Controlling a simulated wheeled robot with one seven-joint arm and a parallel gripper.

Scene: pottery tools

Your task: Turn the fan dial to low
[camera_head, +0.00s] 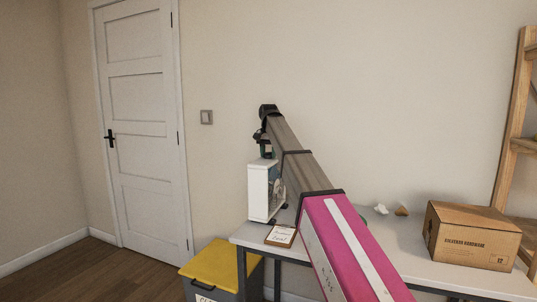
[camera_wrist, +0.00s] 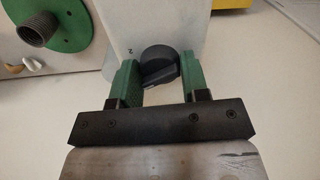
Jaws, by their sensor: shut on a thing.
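The fan dial (camera_wrist: 160,72) is a dark round knob with a raised grip bar on the pale top face of a white unit (camera_wrist: 128,28). A small mark, which looks like a "2", is printed to the left of the dial. My gripper (camera_wrist: 158,64) has green fingers on either side of the dial and is shut on it. In the head view the white unit (camera_head: 258,190) stands on the table's left end, with my gripper (camera_head: 266,153) above its top. The dial is hidden in that view.
The unit's side carries a green disc with a dark threaded spout (camera_wrist: 38,27). A clipboard (camera_head: 281,236) lies in front of the unit on the grey table (camera_head: 460,284). A cardboard box (camera_head: 470,237) stands right. A yellow-lidded bin (camera_head: 220,262) is left of the table.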

